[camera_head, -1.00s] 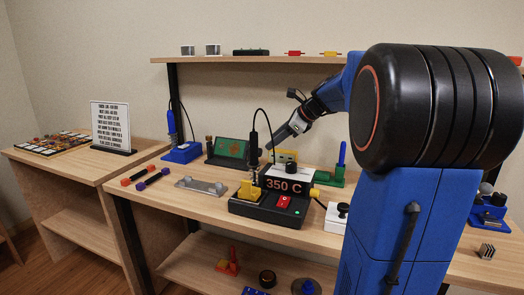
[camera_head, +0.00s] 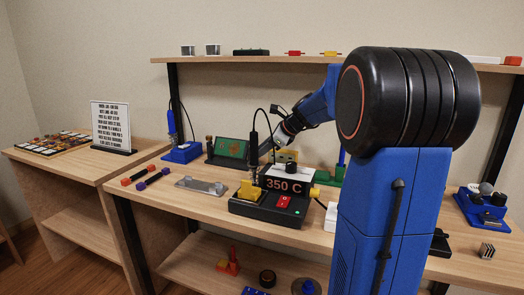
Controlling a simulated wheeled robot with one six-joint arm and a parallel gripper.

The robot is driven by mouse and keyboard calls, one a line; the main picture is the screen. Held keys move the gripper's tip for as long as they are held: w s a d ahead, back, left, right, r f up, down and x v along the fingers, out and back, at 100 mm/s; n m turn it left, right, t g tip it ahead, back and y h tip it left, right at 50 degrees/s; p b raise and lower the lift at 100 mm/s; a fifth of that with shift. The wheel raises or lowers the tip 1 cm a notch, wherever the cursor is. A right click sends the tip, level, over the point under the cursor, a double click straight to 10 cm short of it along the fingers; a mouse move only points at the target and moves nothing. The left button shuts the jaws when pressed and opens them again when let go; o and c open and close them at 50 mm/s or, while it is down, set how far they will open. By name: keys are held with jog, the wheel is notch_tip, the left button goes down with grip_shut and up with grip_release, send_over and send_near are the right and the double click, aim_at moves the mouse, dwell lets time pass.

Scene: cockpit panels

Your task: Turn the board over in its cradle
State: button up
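A green board (camera_head: 232,148) stands tilted in a dark cradle (camera_head: 215,160) at the back of the bench, with an orange-brown patch on its face. My gripper (camera_head: 266,148) reaches down from the right and ends close to the board's right edge. The upright black soldering iron partly covers that spot. I cannot tell whether the gripper touches the board, or whether its fingers are open or shut.
A soldering station (camera_head: 272,208) reading 350 C stands in front of the gripper. A blue stand (camera_head: 182,152) is left of the cradle. A metal plate (camera_head: 201,186) and two screwdrivers lie at the bench's left front.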

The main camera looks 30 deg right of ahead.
jog(key=c, duration=0.6)
jog(key=shift+s+a+n+t+h, duration=0.15)
jog(key=shift+a+n+t+h, duration=0.05)
jog(key=shift+n+t+h, duration=0.5)
jog(key=shift+s+f+n+t+h, duration=0.1)
jog(key=shift+f+n+t+h, duration=0.1)
jog(key=shift+n+t+h, duration=0.45)
jog(key=shift+a+t+h, duration=0.1)
jog(key=shift+t+h, duration=0.15)
jog(key=shift+t, duration=0.1)
jog(key=o, duration=1)
jog(key=shift+o, duration=0.2)
